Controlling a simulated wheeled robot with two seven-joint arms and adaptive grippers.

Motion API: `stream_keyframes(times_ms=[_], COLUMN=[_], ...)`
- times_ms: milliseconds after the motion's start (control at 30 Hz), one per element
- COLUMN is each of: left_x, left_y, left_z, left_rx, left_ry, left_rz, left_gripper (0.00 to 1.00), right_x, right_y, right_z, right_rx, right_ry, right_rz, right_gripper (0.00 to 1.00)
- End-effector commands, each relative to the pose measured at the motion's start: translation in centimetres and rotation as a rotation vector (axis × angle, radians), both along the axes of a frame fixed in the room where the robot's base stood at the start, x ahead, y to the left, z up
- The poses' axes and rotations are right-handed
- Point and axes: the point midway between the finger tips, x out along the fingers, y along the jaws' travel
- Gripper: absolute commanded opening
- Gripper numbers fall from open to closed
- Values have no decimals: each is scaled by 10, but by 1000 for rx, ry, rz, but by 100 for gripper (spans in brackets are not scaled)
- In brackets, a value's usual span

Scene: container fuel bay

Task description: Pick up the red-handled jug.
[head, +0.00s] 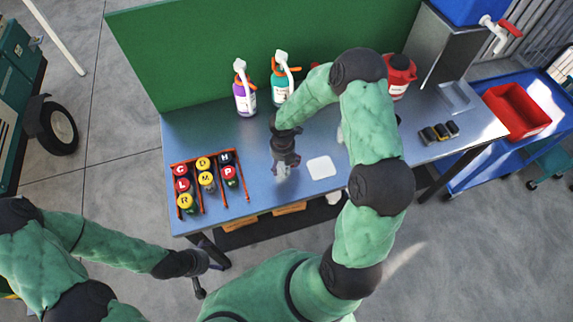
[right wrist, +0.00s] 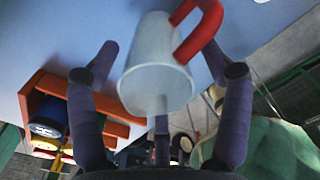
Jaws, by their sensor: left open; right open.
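The jug (right wrist: 155,60) is pale grey-white with a red handle (right wrist: 203,28) and shows in the right wrist view. It lies between the two spread fingers of my right gripper (right wrist: 160,75), with a visible gap on each side. In the head view my right gripper (head: 285,168) points down over the middle of the workbench. It and the arm largely hide the jug there. My left gripper (head: 205,272) is open and empty, low in front of the bench's left end.
A rack (head: 210,187) of several lettered caps stands left of my right gripper. A purple bottle (head: 244,95) and a teal bottle (head: 281,82) stand at the back. A white square pad (head: 321,167) lies to the right. A red container (head: 400,76) stands behind my right arm.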

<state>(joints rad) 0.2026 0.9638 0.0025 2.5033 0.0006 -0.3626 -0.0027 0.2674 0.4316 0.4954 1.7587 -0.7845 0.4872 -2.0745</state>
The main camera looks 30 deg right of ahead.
Motion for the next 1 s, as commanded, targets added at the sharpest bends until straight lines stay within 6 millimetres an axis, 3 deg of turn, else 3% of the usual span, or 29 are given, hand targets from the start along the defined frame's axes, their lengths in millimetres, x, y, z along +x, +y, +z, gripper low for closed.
stream_keyframes(times_ms=[200,500,567,700,733,1000], left_x=[0,0,0,0,0,0], left_y=[0,0,0,0,0,0], left_z=[-4,-4,-4,-4,-4,-4], left_rx=[0,0,0,0,0,0], left_ry=[0,0,0,0,0,0], left_rz=[0,0,0,0,0,0], left_gripper=[100,100,100,100,100,100], right_x=[-1,0,0,0,-1,-1], right_y=[-1,-1,-1,-1,-1,0], right_z=[-29,-32,-32,-32,-32,-32], right_rx=[2,1,1,1,1,1], right_ry=[2,1,1,1,2,2], right_rz=[-1,0,0,0,0,0], right_gripper=[79,79,65,25,20,20])
